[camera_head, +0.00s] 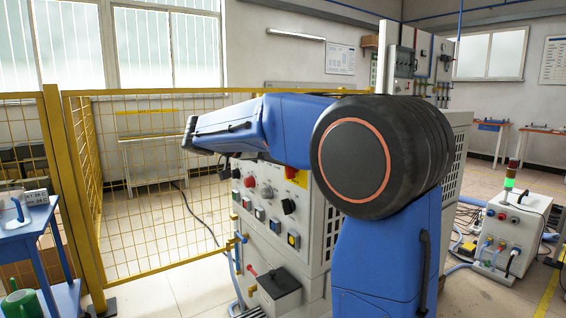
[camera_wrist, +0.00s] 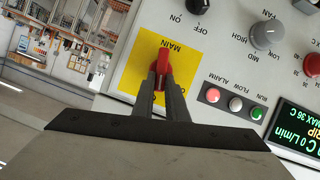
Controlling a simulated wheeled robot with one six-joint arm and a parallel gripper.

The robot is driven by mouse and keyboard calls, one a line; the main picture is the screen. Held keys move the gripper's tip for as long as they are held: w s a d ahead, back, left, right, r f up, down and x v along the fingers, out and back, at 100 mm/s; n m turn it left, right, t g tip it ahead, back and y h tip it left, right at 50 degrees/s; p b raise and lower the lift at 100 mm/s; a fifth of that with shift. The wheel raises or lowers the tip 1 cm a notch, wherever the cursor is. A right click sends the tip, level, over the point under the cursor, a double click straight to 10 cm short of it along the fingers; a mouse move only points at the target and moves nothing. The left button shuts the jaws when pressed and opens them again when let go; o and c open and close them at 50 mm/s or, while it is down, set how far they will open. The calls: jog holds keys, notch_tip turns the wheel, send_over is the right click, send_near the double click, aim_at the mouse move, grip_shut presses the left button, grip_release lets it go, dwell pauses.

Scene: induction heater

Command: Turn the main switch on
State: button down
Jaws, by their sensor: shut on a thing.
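The main switch (camera_wrist: 163,56) is a red rotary handle on a yellow plate (camera_wrist: 188,72) marked MAIN, seen in the wrist view. My gripper (camera_wrist: 162,76) is shut on the red handle, with one dark finger on each side. The handle stands roughly upright in that view, its upper end close to the MAIN lettering. The fingers partly cover the position marks on the plate, so the switch's setting cannot be read. In the head view part of the yellow plate (camera_head: 299,178) shows on the heater's panel; my arm hides the gripper there.
Near the switch are a black knob (camera_wrist: 199,5), a grey FAN knob (camera_wrist: 267,34), indicator lamps (camera_wrist: 236,103) and a lit display (camera_wrist: 297,130). In the head view a yellow mesh fence (camera_head: 150,190) stands left and a blue table (camera_head: 30,235) at far left.

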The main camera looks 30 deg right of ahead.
jog(key=shift+w+f+n+g, duration=0.15)
jog(key=shift+n+g, duration=0.2)
jog(key=shift+n, duration=0.2)
jog(key=shift+w+f+n+g, duration=0.15)
jog(key=shift+n+g, duration=0.2)
jog(key=shift+n, duration=0.2)
jog(key=shift+r, duration=0.1)
jog(key=c, duration=1.8)
grip_release()
jog(key=shift+d, duration=0.15)
jog(key=shift+o, duration=0.2)
jog(key=shift+r, duration=0.1)
